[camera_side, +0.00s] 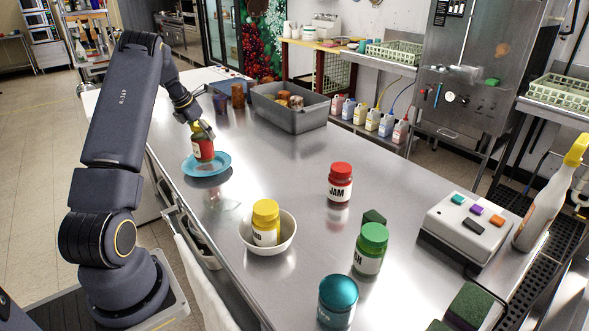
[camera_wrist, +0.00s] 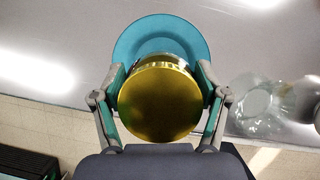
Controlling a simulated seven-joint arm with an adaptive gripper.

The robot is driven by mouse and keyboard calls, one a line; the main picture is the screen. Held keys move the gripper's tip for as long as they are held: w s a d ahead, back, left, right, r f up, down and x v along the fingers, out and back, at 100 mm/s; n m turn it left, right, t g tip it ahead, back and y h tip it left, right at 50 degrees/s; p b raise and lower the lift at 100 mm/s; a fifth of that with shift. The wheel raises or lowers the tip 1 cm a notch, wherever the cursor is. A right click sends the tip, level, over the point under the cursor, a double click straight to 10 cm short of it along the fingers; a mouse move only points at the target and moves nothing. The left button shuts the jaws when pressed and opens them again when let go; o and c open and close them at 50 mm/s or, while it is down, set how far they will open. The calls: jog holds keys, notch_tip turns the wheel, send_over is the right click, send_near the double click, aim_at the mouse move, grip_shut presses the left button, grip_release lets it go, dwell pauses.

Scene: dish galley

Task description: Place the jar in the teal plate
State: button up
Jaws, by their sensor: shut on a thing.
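A jar with a red body and a yellow-gold lid (camera_wrist: 160,103) is between the fingers of my gripper (camera_wrist: 160,98). In the side view the jar (camera_side: 203,149) is upright over the teal plate (camera_side: 219,167). Its base meets the plate in the picture; I cannot tell whether it touches or hangs just above. The plate's rim (camera_wrist: 162,22) shows behind the jar in the wrist view. My gripper (camera_side: 203,134) is shut on the jar from above. The lid hides most of the plate's middle in the wrist view.
A white bowl (camera_side: 285,236) holds a yellow-lidded jar (camera_side: 265,222). A red jar (camera_side: 340,184), a green jar (camera_side: 370,248) and a teal-lidded jar (camera_side: 338,299) stand to the right. A grey bin (camera_side: 300,119) stands behind. A clear glass-like object (camera_wrist: 258,100) is right of my gripper.

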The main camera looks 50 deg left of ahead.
jog(key=shift+f, duration=1.5)
jog(key=shift+f, duration=0.15)
jog(key=o, duration=1.7)
jog(key=shift+c, duration=0.2)
